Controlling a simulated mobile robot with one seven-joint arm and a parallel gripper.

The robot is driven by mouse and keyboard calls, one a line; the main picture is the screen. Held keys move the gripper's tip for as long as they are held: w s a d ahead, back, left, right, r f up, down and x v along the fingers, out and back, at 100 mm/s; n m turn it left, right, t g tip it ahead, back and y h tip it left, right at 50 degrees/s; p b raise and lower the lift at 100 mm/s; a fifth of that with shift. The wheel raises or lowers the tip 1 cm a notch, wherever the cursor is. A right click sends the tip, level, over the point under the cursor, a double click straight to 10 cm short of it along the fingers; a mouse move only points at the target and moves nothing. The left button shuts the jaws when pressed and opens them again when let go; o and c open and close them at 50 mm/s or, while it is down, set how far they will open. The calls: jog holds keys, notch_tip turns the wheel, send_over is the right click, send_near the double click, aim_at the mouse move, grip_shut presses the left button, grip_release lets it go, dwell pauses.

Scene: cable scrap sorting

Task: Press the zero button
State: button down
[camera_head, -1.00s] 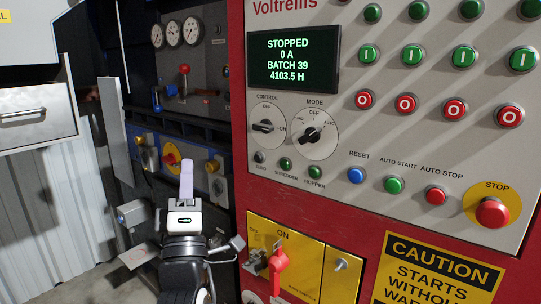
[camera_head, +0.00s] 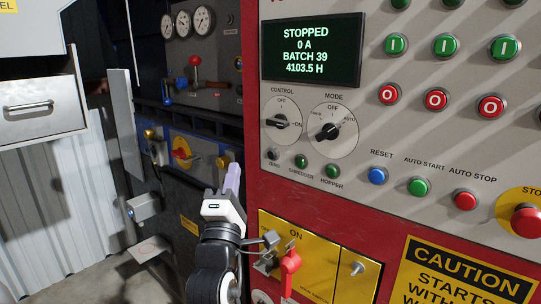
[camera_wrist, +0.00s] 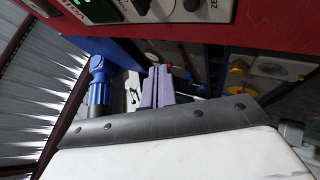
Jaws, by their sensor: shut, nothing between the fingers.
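The zero button (camera_head: 272,154) is a small dark round button at the lower left of the grey control panel (camera_head: 340,190), under the control selector. Its small label below is hard to read in the head view. In the wrist view a dark round button (camera_wrist: 191,5) shows at the top edge, beside partly cut-off lettering that starts with ZE. My gripper (camera_head: 232,168) has pale purple fingers, pressed together and empty. It is left of the zero button and slightly lower, apart from it in the picture. The fingers also show in the wrist view (camera_wrist: 158,84).
A green shredder button (camera_head: 301,161) and hopper button (camera_head: 332,171) sit right of the zero button. The control selector (camera_head: 281,122) is just above. A red key-like handle (camera_head: 290,262) projects from the yellow plate below. A blue-framed panel (camera_head: 185,152) stands behind my gripper.

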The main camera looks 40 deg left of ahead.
jog(key=w+p, duration=0.2)
jog(key=w, duration=0.6)
jog(key=shift+d, duration=0.3)
jog(key=shift+w, duration=0.15)
dwell(1.6)
jog(key=shift+w, duration=0.25)
jog(key=shift+w+d+p, duration=0.1)
jog(key=shift+w+p, duration=0.3)
jog(key=shift+w, duration=0.05)
dwell(0.6)
dwell(0.4)
jog(key=shift+s, duration=0.85)
jog(key=s, duration=0.1)
jog(key=s+b, duration=0.1)
jog(key=s, duration=0.3)
jog(key=shift+a, duration=0.25)
